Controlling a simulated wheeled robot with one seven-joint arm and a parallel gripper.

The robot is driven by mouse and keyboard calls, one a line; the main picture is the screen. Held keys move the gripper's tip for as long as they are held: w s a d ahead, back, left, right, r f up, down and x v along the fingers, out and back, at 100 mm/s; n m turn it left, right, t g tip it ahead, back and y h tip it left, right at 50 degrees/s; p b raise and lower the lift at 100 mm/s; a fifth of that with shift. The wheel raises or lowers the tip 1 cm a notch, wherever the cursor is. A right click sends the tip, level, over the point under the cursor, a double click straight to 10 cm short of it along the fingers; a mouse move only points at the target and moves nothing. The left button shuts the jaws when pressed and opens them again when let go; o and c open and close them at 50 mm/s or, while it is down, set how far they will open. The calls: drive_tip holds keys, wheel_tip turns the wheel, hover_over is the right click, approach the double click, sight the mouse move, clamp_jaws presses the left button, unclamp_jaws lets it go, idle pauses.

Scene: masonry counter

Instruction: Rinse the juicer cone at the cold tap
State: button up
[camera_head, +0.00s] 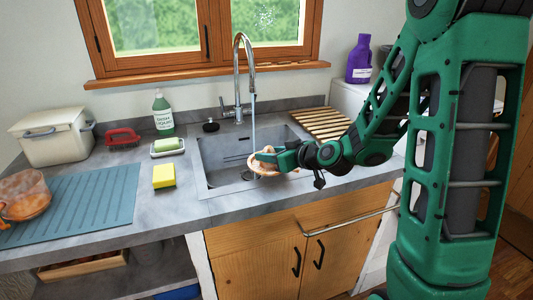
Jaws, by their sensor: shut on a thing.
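My gripper (270,158) is over the sink (222,150), shut on the juicer cone (254,168), a pale orange ringed piece. My fingers hide much of the cone. The tall chrome tap (237,75) stands behind the sink, with a side lever (226,108). A thin stream of water (254,120) falls from its spout toward the cone and the tip of my gripper. I cannot tell exactly where on the cone the water lands.
A blue drying mat (90,200) bears an orange bowl (24,194). A slatted wooden rack (322,123) lies right of the sink.

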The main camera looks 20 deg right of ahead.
drive_tip(key=shift+w+d+f, duration=0.45)
drive_tip(key=shift+w+d, duration=0.05)
drive_tip(key=shift+w, duration=1.7)
drive_tip(key=shift+w+d+f, duration=0.5)
drive_tip(key=shift+w+d, duration=0.05)
drive_tip(key=shift+w, duration=1.7)
drive_tip(key=shift+w+d+f, duration=0.45)
drive_tip(key=shift+w+d, duration=0.05)
drive_tip(key=shift+w, duration=1.7)
drive_tip(key=shift+d, duration=0.25)
drive_tip(key=shift+s+d, duration=0.15)
drive_tip(key=shift+d, duration=0.2)
drive_tip(key=shift+a, duration=0.1)
drive_tip(key=shift+a, duration=0.45)
drive_tip(key=shift+d, duration=0.1)
drive_tip(key=shift+d, duration=0.45)
